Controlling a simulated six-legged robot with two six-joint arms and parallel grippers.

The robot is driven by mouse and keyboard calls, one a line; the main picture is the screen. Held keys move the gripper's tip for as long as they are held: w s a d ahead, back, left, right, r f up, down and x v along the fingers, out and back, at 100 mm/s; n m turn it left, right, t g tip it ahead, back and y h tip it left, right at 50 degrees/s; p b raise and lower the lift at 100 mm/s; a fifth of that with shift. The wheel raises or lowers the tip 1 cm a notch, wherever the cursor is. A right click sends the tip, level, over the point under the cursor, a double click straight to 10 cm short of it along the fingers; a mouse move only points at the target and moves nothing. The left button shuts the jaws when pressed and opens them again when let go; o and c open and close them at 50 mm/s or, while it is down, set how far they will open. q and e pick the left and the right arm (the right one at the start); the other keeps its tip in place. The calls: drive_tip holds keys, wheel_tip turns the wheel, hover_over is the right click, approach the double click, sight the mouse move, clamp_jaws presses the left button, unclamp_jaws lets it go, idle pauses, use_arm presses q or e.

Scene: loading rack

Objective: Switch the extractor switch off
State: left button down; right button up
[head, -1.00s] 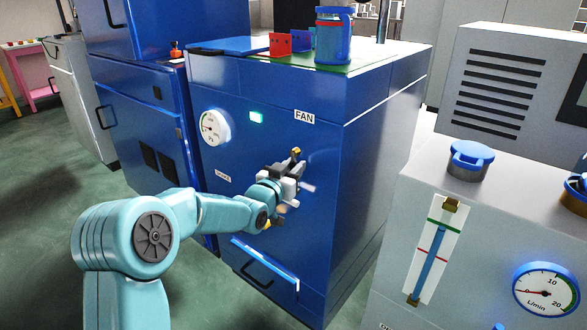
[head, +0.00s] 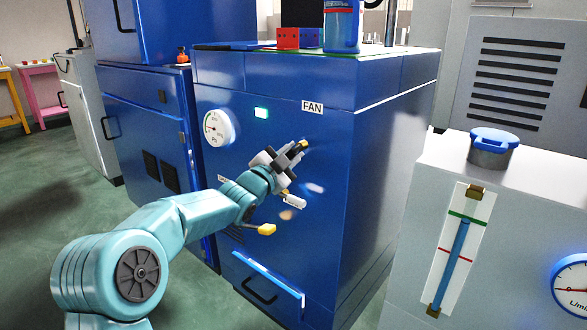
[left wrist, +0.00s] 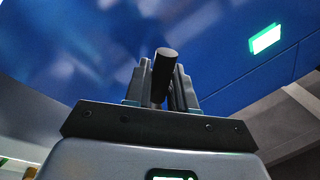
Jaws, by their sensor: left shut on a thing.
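The extractor switch's dark, round lever (left wrist: 165,68) stands between the fingers of my left gripper (left wrist: 163,88) in the left wrist view. In the head view my left gripper (head: 288,158) is at the front of the blue cabinet (head: 330,190), below and left of the FAN label (head: 312,107). It is shut on the lever and covers the switch there, so the lever's position cannot be read. A green lamp (head: 261,113) above it is lit; the lamp (left wrist: 265,38) also glows in the left wrist view. My right gripper is not in view.
A round gauge (head: 217,128) is left of the gripper. A drawer with a handle (head: 265,280) is below. A blue container (head: 342,25) and red blocks (head: 298,38) stand on top. A grey unit (head: 440,180) with a slanted tube is on the right.

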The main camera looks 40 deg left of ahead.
use_arm(q)
drive_tip(key=m, duration=0.3)
drive_tip(key=a+r+m+h+b, duration=0.1)
drive_tip(key=m, duration=0.2)
drive_tip(key=r+m+h, duration=0.1)
drive_tip(key=m, duration=0.3)
drive_tip(key=shift+a+r+t+h, duration=0.15)
drive_tip(key=shift+r+t+h, duration=0.15)
drive_tip(key=shift+r+h, duration=0.1)
drive_tip(key=shift+m, duration=0.4)
drive_tip(key=c, duration=1.1)
unclamp_jaws()
drive_tip(key=v, duration=1.6)
drive_tip(key=shift+s, duration=0.1)
